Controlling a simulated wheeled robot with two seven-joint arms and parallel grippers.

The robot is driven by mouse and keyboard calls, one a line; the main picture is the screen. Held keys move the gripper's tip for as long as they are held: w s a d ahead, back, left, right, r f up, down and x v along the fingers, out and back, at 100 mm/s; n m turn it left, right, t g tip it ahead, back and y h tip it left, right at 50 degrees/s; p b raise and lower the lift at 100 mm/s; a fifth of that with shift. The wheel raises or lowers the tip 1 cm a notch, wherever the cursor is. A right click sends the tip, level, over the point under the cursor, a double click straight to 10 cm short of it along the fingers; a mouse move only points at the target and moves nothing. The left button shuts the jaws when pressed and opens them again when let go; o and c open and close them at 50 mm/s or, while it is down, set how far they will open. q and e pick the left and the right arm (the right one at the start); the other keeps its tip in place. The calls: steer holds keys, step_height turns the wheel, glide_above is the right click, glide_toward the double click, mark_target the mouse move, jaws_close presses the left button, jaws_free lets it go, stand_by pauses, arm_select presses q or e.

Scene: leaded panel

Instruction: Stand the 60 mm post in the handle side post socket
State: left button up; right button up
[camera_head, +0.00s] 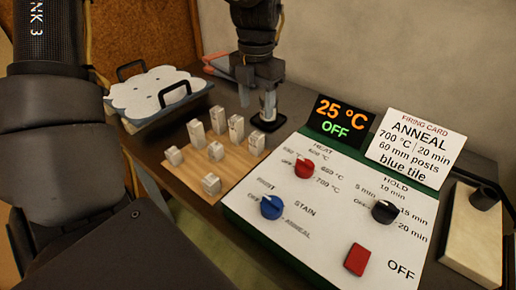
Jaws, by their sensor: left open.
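Several pale posts of differing heights stand on a wooden board. The taller ones include a post at the back (218,120), one to its right (236,129) and one to its left (196,132). I cannot read which is 60 mm. My left gripper (257,98) is open, pointing down behind the board's back right corner. One finger is beside or in front of a pale, shiny upright piece above a dark round base (277,123); I cannot tell whether they touch. I cannot make out the handle side post socket. My right gripper is out of view.
A control panel (290,225) with knobs, a display (338,118) and a firing card (415,140) fills the right. The wooden board (237,166) lies between. A pale block (470,240) is far right.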

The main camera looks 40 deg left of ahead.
mark_target(256, 135)
arm_select(q)
steer(key=shift+s+f, duration=0.1)
steer(key=shift+f, duration=0.2)
step_height(256, 135, down, 5)
steer(key=shift+r, duration=0.15)
steer(key=shift+f, duration=0.3)
step_height(256, 135, down, 5)
steer(key=shift+a+r+p, duration=0.1)
steer(key=shift+p, duration=0.2)
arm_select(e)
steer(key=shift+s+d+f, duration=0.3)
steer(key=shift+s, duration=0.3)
arm_select(q)
steer(key=shift+c, duration=0.4)
steer(key=c, duration=1)
